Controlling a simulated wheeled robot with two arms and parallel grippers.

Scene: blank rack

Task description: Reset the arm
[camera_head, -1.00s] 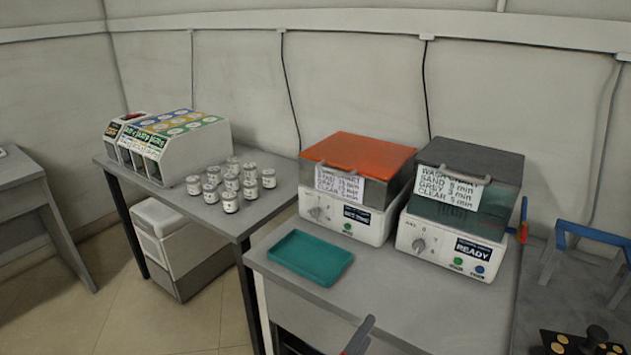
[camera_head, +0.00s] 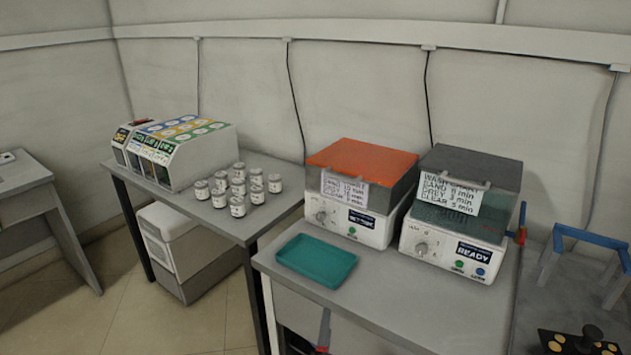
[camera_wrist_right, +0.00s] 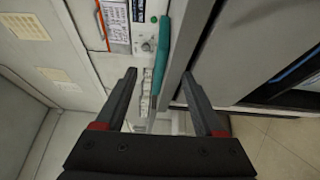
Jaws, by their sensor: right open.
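My right gripper (camera_wrist_right: 159,75) is open in the right wrist view, with its two dark, red-based fingers apart and nothing gripped between them. In the head view only a dark finger piece with some red (camera_head: 323,332) shows at the bottom edge, in front of the right table's front side and below its top. The rest of the right gripper is out of frame there. In the wrist view the teal tray (camera_wrist_right: 161,50) appears edge-on beyond the fingertips, apart from them. My left gripper is in neither view.
The teal tray (camera_head: 316,262) lies empty on the right table (camera_head: 420,312), before two lidded machines, one orange (camera_head: 362,158) and one dark grey (camera_head: 470,168). Several jars (camera_head: 238,206) and a bottle rack (camera_head: 205,150) stand on the left table. Floor shows between tables.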

